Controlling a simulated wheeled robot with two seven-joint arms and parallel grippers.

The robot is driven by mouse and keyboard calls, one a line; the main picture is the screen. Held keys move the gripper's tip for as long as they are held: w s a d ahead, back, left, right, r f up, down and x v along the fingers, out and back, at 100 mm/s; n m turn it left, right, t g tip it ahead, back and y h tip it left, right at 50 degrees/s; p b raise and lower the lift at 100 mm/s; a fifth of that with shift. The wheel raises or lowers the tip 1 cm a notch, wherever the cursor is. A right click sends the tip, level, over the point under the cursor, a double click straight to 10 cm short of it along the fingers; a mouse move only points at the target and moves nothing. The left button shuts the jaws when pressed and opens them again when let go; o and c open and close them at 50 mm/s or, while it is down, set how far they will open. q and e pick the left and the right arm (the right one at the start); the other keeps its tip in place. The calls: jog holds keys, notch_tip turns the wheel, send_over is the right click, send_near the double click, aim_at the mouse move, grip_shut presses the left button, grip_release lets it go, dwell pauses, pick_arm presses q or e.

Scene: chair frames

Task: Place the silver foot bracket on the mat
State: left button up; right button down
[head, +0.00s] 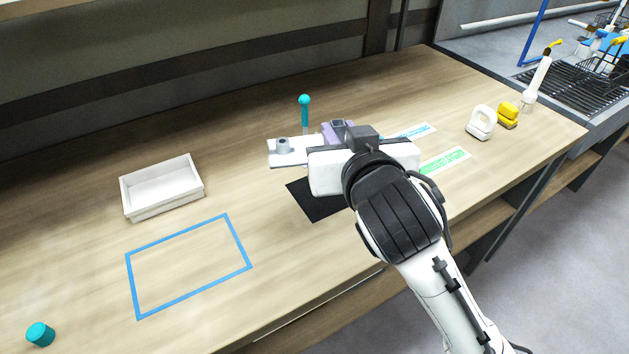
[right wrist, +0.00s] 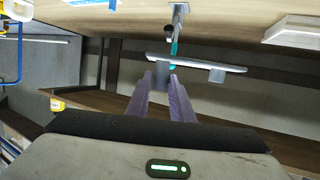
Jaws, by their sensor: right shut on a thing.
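The silver foot bracket (head: 285,154) is a flat pale plate with a short raised cylinder on it. My right gripper (head: 332,133) is shut on the bracket, which sticks out to the left of the jaws. The black mat (head: 317,207) lies on the table below and in front of the bracket, partly hidden by my right gripper. Whether the bracket touches anything below is unclear. My left gripper is out of view.
A teal ball-topped pin (head: 304,112) stands just behind the bracket. A white tray (head: 165,205), a blue taped outline (head: 242,240) and a teal cylinder (head: 40,333) lie to the left. Green (head: 445,160) and blue labels, white and yellow items lie to the right.

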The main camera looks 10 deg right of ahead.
jog(key=w+d+f, duration=0.2)
jog(key=d+f, duration=0.2)
jog(key=d, duration=0.5)
jog(key=f, duration=0.3)
jog(key=f+b, duration=0.1)
jog(key=f, duration=0.2)
jog(key=f+b, duration=0.1)
jog(key=f, duration=0.3)
jog(key=shift+w+d, duration=0.2)
jog(key=shift+w, duration=0.1)
jog(key=shift+f, duration=0.15)
jog(key=shift+f, duration=0.1)
jog(key=c, duration=2)
grip_release()
jog(key=shift+f, duration=0.15)
jog(key=o, duration=0.4)
jog(key=shift+o, duration=0.2)
